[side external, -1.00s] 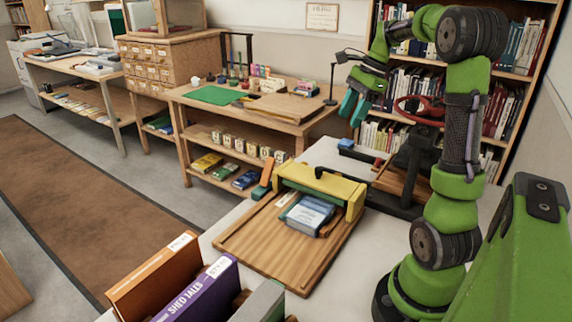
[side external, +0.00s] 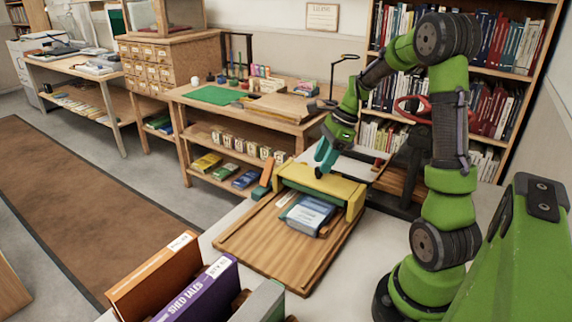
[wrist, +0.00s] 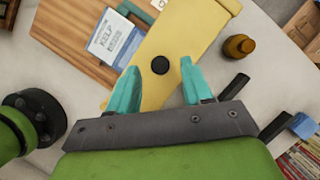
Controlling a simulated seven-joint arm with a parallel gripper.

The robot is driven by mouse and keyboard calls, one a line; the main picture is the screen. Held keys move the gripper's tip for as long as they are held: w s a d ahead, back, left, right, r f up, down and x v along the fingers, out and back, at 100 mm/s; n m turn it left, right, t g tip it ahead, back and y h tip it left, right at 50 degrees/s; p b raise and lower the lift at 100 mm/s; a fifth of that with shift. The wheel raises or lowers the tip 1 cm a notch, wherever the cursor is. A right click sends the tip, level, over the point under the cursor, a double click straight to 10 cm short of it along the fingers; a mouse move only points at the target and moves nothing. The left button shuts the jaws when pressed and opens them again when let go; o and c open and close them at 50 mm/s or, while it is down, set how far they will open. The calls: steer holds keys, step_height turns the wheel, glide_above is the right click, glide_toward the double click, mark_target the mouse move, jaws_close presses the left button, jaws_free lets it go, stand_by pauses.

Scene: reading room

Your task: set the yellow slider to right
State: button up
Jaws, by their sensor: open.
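The yellow slider (side external: 335,187) shows as a wide yellow bar across the far end of a wooden board (side external: 270,243). In the wrist view the yellow bar (wrist: 185,42) runs diagonally and has a round black knob (wrist: 160,66) on top. My gripper (side external: 322,166) is above the bar, pointing down, and hides the knob in the side view. In the wrist view my gripper (wrist: 158,82) is open, its teal fingers on either side of the knob's line and slightly short of it. Contact cannot be told.
A blue-and-white book (side external: 309,214) lies on the board, next to the bar. A brown round knob-like thing (wrist: 238,46) stands right of the bar. Upright books (side external: 200,285) stand at the front. A wooden table (side external: 290,125) is behind.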

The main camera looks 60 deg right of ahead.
steer(key=shift+x, duration=1.05)
jaws_close()
